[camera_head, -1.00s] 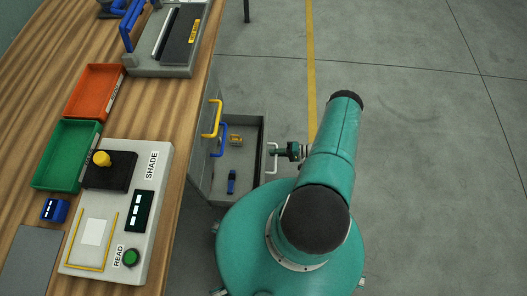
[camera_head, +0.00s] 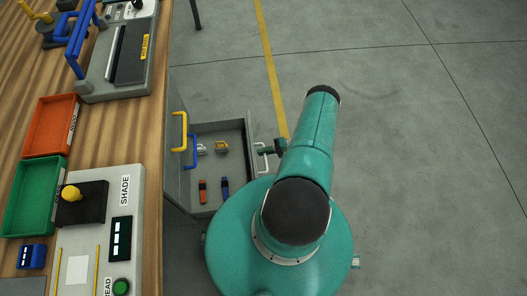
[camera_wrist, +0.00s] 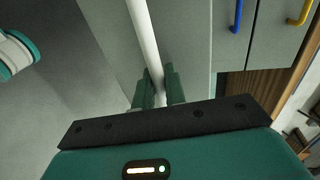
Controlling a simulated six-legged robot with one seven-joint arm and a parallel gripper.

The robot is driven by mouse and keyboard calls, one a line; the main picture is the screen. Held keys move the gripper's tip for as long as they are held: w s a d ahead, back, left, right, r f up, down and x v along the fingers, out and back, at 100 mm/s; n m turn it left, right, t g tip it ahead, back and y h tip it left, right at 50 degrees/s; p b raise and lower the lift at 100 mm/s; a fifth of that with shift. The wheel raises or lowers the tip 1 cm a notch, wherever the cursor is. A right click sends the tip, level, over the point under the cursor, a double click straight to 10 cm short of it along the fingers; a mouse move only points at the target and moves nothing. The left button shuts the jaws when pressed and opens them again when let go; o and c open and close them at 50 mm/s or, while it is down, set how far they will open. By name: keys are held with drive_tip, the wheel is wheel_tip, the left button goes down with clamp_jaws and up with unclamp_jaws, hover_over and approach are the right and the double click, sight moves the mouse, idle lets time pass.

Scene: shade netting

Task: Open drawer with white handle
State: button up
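The drawer (camera_head: 229,172) with the white handle stands pulled out from the grey cabinet, its inside showing from above. The white handle (camera_head: 261,150) is on its outer front, on the right. My gripper (camera_head: 281,147) is at that handle, partly hidden by my arm. In the wrist view the white handle (camera_wrist: 145,38) runs as a bar between the two green fingers of my gripper (camera_wrist: 160,88), which are closed around it. Inside the drawer lie an orange-and-black item (camera_head: 203,190), a blue item (camera_head: 225,188), a yellow item (camera_head: 221,146) and a small whitish item (camera_head: 202,148).
Blue (camera_head: 192,152) and yellow (camera_head: 179,130) handles are on the cabinet front, left of the open drawer. The wooden bench (camera_head: 150,125) above carries a green tray (camera_head: 27,205), an orange tray (camera_head: 52,125) and devices. The floor to the right is clear.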

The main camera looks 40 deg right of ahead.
drive_tip(key=o, duration=0.3)
drive_tip(key=shift+w+d, duration=0.15)
drive_tip(key=shift+o, duration=0.2)
drive_tip(key=v, duration=1.3)
drive_tip(key=shift+s+d, duration=0.25)
drive_tip(key=shift+s, duration=0.05)
drive_tip(key=shift+r, duration=0.15)
